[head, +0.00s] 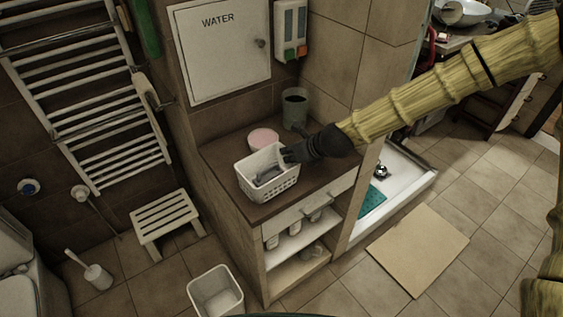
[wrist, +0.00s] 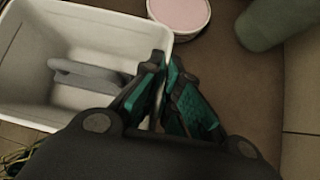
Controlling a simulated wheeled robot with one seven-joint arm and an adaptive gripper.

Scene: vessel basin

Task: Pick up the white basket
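The white basket (head: 270,186) is at the front left of the brown counter, upright, with slotted sides and a grey item (head: 268,175) inside. In the wrist view the basket (wrist: 30,72) fills the left, and the grey item (wrist: 90,78) lies within. My gripper (head: 288,153) reaches in from the right to the basket's right rim. In the wrist view its teal-padded fingers (wrist: 166,62) are close together on the right wall, one inside and one outside, with a white strip between them. The lower part of that wall is hidden by my gripper.
A pink-lidded round tub (head: 263,138) stands just behind the basket, and a grey-green cup (head: 295,108) stands at the back of the counter (head: 225,150). The wall with the WATER panel (head: 220,50) rises behind. A stool (head: 165,218) and a white bin (head: 215,292) stand on the floor.

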